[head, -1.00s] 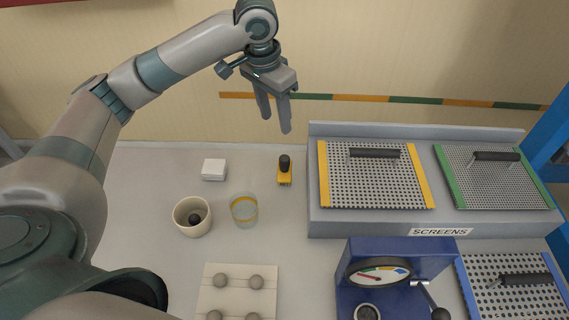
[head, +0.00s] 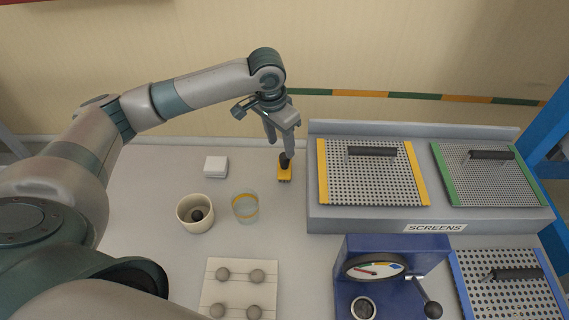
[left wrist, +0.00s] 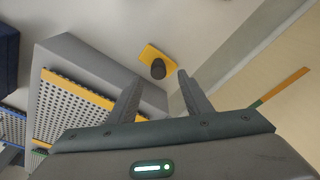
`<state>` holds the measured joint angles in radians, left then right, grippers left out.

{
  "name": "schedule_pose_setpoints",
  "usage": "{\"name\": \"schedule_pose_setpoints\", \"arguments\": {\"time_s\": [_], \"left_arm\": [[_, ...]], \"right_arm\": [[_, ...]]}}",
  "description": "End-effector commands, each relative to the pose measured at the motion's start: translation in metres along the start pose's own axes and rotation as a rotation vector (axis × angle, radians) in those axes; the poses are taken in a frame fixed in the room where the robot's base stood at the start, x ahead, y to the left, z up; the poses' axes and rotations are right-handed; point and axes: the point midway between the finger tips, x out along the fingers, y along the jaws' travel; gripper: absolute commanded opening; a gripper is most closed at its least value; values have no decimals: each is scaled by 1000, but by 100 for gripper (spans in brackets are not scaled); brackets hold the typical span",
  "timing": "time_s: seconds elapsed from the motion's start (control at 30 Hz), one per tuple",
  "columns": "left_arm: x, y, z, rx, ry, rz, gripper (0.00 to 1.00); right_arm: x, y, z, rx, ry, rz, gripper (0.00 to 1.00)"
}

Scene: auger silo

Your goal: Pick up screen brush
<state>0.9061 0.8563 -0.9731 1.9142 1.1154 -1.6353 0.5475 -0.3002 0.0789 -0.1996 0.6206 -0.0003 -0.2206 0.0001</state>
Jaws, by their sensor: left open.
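The screen brush (head: 285,174) has a yellow base and a dark upright handle. It stands on the bench left of the screens rack. It also shows in the left wrist view (left wrist: 157,57), just beyond and between the fingertips. My left gripper (head: 280,148) is open and points down, with its fingers at the brush handle in the head view. In the left wrist view my left gripper (left wrist: 157,80) has its fingers apart with nothing held between them. Whether a finger touches the handle I cannot tell. My right gripper is not in view.
The screens rack (head: 365,225) with a yellow-edged screen (head: 365,180) and a green-edged screen (head: 485,175) stands close to the right. A white block (head: 216,166), a cup (head: 195,214) and a glass (head: 245,207) are to the left. A blue gauge device (head: 380,285) is in front.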

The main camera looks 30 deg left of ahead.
Motion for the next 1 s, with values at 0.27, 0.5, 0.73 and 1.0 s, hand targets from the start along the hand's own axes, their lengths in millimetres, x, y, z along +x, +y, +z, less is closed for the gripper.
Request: {"name": "schedule_pose_setpoints", "arguments": {"time_s": [0.27,0.5,0.73,1.0], "left_arm": [[19,0,0,1,1,0,45],[19,0,0,1,1,0,45],[28,2,-1,0,-2,1,45],[61,3,-2,0,-1,0,45]], "right_arm": [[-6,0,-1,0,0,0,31],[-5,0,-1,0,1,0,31],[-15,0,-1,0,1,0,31],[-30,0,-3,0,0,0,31]]}}
